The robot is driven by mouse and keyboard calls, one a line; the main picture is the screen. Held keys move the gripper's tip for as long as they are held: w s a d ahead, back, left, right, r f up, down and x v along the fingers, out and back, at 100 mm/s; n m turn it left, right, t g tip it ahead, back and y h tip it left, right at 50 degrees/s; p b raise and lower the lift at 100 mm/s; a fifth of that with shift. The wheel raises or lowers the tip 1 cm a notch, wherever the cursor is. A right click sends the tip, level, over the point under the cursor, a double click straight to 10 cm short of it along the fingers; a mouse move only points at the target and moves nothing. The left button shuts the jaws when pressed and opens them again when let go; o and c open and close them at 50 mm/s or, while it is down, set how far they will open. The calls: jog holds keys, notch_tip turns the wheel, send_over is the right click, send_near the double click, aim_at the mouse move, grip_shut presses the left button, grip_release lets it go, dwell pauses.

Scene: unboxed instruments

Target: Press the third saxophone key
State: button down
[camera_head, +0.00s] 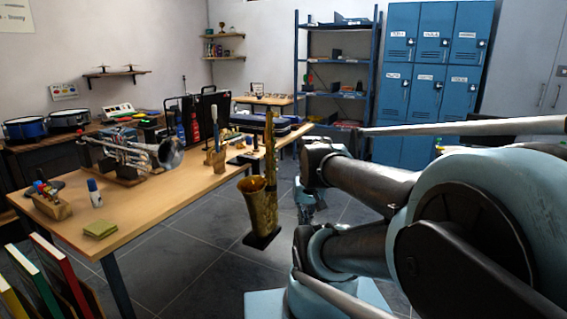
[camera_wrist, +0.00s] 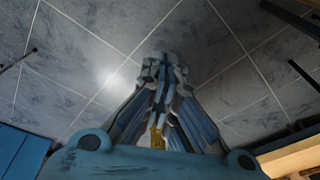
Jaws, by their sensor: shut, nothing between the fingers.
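A gold saxophone (camera_head: 258,205) stands upright on a small black base, by the right edge of the wooden table. Its bell faces left and its neck rises to the table's far part; the separate keys are too small to tell apart. My gripper (camera_head: 308,208) hangs low to the right of the saxophone, apart from it in the picture. In the wrist view my gripper (camera_wrist: 164,65) points at the grey floor, its fingers together and empty. A small yellow patch shows between its links; I cannot tell what it is.
The wooden table (camera_head: 150,221) at the left bears a silver trumpet (camera_head: 130,155), a pen holder (camera_head: 50,205), a white bottle (camera_head: 94,193) and green notes (camera_head: 100,229). Blue lockers (camera_head: 410,90) and a shelf rack (camera_head: 337,75) stand at the back. Tiled floor is open around the saxophone.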

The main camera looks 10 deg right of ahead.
aim_at(276, 160)
jog(key=w+r+m+y, duration=0.2)
jog(key=w+r+m, duration=0.3)
jog(key=w, duration=0.4)
jog(key=w+r+m+y, duration=0.2)
jog(key=w+r+m, duration=0.2)
jog(key=w+m, duration=0.35)
jog(key=w+d+r+m+t+y, duration=0.1)
jog(key=w+d+m, duration=0.4)
jog(key=w, duration=0.4)
jog(key=w+d+r+m+t+y, duration=0.1)
jog(key=w+d+m, duration=0.4)
jog(key=w, duration=0.5)
jog(key=shift+m+t+y, duration=0.4)
jog(key=shift+m+t, duration=0.1)
jog(key=shift+m, duration=0.15)
jog(key=w+a+r+x, duration=0.1)
jog(key=r+x, duration=0.1)
jog(key=x, duration=1)
jog(key=shift+w+a+f, duration=0.25)
jog(key=shift+w+a, duration=0.1)
jog(key=shift+a, duration=0.2)
